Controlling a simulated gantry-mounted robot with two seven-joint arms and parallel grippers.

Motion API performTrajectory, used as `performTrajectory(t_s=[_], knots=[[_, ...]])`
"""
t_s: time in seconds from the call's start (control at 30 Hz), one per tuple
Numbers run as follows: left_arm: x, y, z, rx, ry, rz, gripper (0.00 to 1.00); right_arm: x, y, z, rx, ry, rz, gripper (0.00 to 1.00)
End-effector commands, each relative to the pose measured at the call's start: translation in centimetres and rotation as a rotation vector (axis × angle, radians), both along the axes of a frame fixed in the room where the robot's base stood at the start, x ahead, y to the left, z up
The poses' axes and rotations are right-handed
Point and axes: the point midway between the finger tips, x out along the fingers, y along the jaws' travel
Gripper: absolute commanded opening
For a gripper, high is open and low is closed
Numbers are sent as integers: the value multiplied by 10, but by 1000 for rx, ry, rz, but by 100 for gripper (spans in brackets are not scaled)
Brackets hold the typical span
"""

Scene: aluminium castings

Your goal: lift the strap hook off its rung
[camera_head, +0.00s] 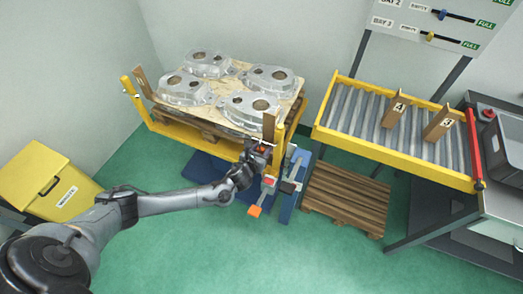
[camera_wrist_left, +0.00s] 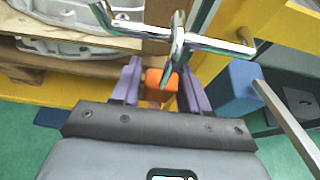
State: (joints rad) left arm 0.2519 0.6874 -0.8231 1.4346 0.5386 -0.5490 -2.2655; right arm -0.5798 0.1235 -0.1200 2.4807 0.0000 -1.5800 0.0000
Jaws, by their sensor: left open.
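The strap hook (camera_wrist_left: 177,42) is a shiny metal piece in the left wrist view, crossing a metal rung (camera_wrist_left: 222,45) just beyond my fingers. An orange piece (camera_wrist_left: 154,84) shows below it, between the fingers; whether it joins the hook cannot be told. My left gripper (camera_wrist_left: 160,78) is open, its two purple fingers apart on either side of the orange piece. In the head view my left gripper (camera_head: 262,146) is at the front right corner of the yellow pallet stand (camera_head: 186,133). The hook is too small to make out there. My right gripper is not in view.
Several castings (camera_head: 250,104) lie on the pallet by the wooden post (camera_head: 268,127). A blue post (camera_wrist_left: 234,90) with a metal bar stands close right of my fingers. A roller conveyor (camera_head: 372,108) is at right, above an empty pallet (camera_head: 345,198). Green floor is clear in front.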

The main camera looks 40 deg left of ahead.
Motion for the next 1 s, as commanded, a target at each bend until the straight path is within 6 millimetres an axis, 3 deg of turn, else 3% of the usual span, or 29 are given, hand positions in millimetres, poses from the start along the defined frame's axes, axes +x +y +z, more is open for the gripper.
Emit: performTrajectory(t_s=[0.23,0.53,1.0], knots=[[2,0,0,-1,0,0,45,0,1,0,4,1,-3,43],[1,0,-1,0,0,0,0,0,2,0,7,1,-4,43],[1,1,4,0,-1,1,0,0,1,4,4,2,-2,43]])
